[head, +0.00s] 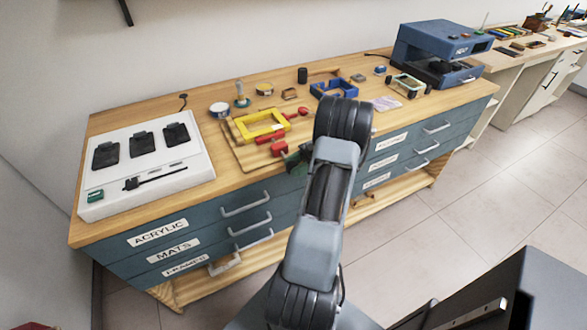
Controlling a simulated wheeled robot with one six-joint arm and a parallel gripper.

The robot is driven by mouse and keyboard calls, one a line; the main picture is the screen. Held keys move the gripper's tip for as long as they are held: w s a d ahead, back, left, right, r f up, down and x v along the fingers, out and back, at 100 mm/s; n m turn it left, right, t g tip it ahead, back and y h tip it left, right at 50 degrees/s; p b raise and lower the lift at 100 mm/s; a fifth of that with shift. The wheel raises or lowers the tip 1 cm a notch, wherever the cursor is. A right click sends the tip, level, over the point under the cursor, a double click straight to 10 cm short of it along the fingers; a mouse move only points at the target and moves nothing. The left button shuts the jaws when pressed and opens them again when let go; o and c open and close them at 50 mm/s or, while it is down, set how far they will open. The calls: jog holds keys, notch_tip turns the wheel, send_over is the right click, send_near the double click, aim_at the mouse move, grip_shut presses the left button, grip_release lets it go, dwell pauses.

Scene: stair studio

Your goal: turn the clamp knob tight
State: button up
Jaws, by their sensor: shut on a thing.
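A yellow rectangular frame (243,124) lies on a wooden board (246,158) on the workbench. A red handle-like part (297,112) sits at the frame's right corner. A red part, which looks like the clamp knob (279,149), is at the board's front right, by the bench edge. My gripper (293,160) shows only as a small dark piece beside this red part, left of my arm. It is shut on the knob. Its fingertips and the exact contact are too small and partly hidden by my arm to make out.
A white tray (103,203) with dark pads fills the bench's left end. A blue machine (443,48) stands at the right. Drawer handles (246,209) stick out in front; the floor at right is clear.

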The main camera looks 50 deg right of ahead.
jog(key=shift+s+f+t+y, duration=0.2)
jog(key=shift+t+y, duration=0.1)
jog(key=shift+y, duration=0.2)
jog(key=o, duration=0.5)
jog(key=shift+r, duration=0.1)
jog(key=shift+o, duration=1.1)
jog(key=shift+s+a+r, duration=0.1)
jog(key=shift+s, duration=0.05)
